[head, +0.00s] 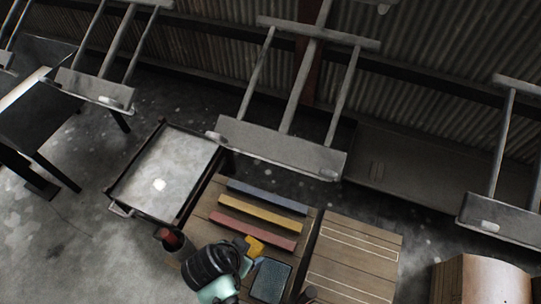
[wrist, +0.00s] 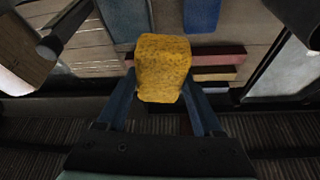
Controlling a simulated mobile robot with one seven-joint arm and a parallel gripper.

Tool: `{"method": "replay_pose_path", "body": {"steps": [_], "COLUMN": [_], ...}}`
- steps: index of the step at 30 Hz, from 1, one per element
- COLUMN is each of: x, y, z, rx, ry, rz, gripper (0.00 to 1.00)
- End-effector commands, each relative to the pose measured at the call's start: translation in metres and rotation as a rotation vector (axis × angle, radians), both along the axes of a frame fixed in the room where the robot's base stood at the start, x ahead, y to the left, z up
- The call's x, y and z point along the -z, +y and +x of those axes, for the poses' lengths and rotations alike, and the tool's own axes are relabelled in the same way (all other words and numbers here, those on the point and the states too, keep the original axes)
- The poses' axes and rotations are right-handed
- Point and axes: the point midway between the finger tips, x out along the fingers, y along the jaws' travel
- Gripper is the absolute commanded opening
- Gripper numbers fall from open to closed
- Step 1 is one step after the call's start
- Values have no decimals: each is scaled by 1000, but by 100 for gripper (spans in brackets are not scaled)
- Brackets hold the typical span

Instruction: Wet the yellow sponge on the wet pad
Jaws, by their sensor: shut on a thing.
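The yellow sponge (wrist: 163,68) is pinched between the two fingers of my gripper (wrist: 160,90) in the wrist view. In the head view the sponge (head: 255,245) shows at the tip of my gripper (head: 250,256), over the front part of the wooden table. A dark blue-grey rectangular pad (head: 270,281), apparently the wet pad, lies on the table just right of and nearer than my gripper. The sponge looks apart from it. A grey-blue pad-like surface (wrist: 124,18) shows beyond the sponge in the wrist view. My arm hides part of the table.
Blue (head: 267,196), yellow (head: 257,213) and red (head: 257,233) bars lie behind my gripper. A red-topped dark container (head: 175,240) stands left. A metal-topped cart (head: 165,170) is back left. Hanging carriers (head: 280,150) line the back. A blue piece (wrist: 201,15) shows in the wrist view.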

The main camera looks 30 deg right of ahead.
Motion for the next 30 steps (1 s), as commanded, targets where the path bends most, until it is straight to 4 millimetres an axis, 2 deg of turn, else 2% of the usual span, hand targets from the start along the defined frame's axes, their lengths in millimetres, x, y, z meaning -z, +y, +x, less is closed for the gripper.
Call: {"method": "replay_pose_path", "body": {"steps": [6,12,20,30], "x": [26,36,50,85], "y": [-20,-28,-29,-29], "z": [-42,-61,-64,-64], "rx": [361,529,553,551], "ry": [3,-1,-2,-2], "rz": [0,1,2,3], "gripper": [23,23,23,23]}}
